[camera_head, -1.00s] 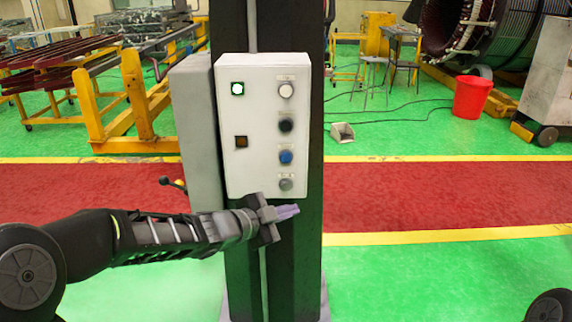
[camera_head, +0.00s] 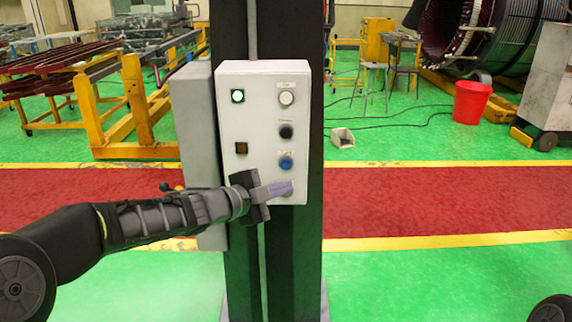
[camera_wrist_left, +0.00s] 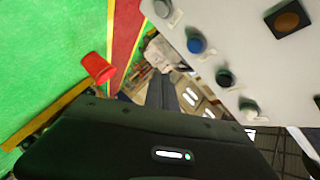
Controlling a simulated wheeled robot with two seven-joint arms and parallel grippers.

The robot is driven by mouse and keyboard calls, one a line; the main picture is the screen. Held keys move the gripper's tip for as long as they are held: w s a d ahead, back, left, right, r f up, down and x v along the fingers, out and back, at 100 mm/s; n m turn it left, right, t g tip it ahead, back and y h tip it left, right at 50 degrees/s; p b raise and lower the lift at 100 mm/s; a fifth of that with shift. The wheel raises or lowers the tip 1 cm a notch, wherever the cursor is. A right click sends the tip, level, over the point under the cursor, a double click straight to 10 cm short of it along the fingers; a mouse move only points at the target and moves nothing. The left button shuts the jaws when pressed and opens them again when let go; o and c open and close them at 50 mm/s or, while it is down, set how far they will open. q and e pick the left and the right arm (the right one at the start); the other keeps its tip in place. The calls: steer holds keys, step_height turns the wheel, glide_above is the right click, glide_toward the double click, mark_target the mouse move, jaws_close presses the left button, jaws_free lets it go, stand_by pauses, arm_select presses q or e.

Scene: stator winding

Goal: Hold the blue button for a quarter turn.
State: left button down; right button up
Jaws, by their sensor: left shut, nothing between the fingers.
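The blue button (camera_head: 286,163) is on the front of a white control box (camera_head: 230,115), third down in the right column. It also shows in the left wrist view (camera_wrist_left: 196,44). My left gripper (camera_head: 292,187) is shut and empty, its fingertips just below the blue button in the head view, in front of the lowest grey button, which they mostly hide. In the left wrist view the closed fingers (camera_wrist_left: 161,90) point past the box's edge, apart from the blue button. My right gripper is not in view.
A white button (camera_head: 287,98) and a black button (camera_head: 286,131) sit above the blue one. A lit green lamp (camera_head: 237,96) and a dark amber lamp (camera_head: 241,148) are at left. The box is on a dark column (camera_head: 240,270). A red bucket (camera_head: 471,101) stands far right.

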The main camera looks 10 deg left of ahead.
mark_target(286, 164)
arm_select(q)
steer(key=shift+w+a+p, duration=0.3)
steer(key=shift+w+p, duration=0.15)
steer(key=shift+w, duration=0.65)
steer(key=shift+w+a+p, duration=0.25)
steer(key=shift+w+p, duration=0.25)
steer(key=shift+w, duration=0.55)
steer(key=shift+w+a+p, duration=0.3)
steer(key=shift+w+p, duration=0.15)
steer(key=shift+w, duration=0.65)
steer(key=shift+w+a+p, duration=0.1)
steer(key=shift+w+p, duration=0.3)
steer(key=shift+w+a+p, duration=0.15)
steer(key=shift+w+p, duration=0.2)
stand_by(4.0)
